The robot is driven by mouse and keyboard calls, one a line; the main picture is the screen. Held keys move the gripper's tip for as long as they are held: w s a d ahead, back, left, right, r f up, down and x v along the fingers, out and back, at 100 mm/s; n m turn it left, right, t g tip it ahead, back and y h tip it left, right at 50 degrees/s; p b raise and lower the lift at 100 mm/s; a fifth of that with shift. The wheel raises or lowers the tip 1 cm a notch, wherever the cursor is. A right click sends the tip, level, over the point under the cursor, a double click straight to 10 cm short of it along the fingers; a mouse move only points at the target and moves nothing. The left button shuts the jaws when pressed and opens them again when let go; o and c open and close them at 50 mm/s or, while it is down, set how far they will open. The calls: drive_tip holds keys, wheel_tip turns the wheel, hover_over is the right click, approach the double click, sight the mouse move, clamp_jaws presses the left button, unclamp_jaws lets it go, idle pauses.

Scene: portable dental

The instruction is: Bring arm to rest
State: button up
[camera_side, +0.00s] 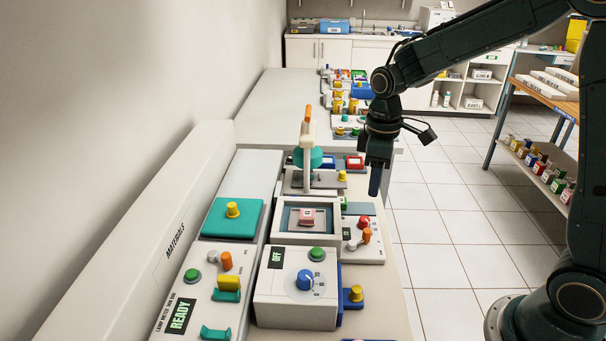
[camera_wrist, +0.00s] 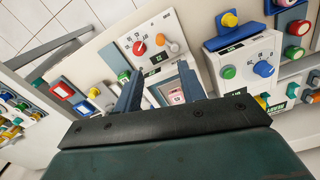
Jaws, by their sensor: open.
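My gripper (camera_side: 375,182) hangs from my arm, pointing down, above the right edge of the bench in the side view. In the wrist view its two fingers (camera_wrist: 160,92) stand apart with nothing held between them. A pink block (camera_side: 307,216) sits in the grey framed tray (camera_side: 334,233) left of and below my gripper. The pink block also shows in the wrist view (camera_wrist: 177,97), beyond the fingers and partly framed by them.
A white unit with a blue knob (camera_side: 305,280) stands in front of the tray. A teal box (camera_side: 233,218) and a READY panel (camera_side: 182,315) lie left. An upright beige lever (camera_side: 307,150) stands behind the tray. Tiled floor (camera_side: 450,235) is clear right of the bench.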

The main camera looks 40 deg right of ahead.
drive_tip(key=shift+r, duration=0.15)
drive_tip(key=s+r+m+t, duration=0.2)
drive_tip(key=s+r, duration=0.1)
drive_tip(key=s, duration=0.3)
drive_tip(key=s+a+r+m+t, duration=0.1)
drive_tip(key=s+r+m, duration=0.1)
drive_tip(key=s+r, duration=0.2)
drive_tip(key=s+a+r+m+t, duration=0.1)
drive_tip(key=s+r, duration=0.3)
drive_tip(key=s, duration=0.6)
drive_tip(key=shift+s+a+m+t, duration=0.2)
drive_tip(key=shift+m+t, duration=0.4)
drive_tip(key=shift+t, duration=0.2)
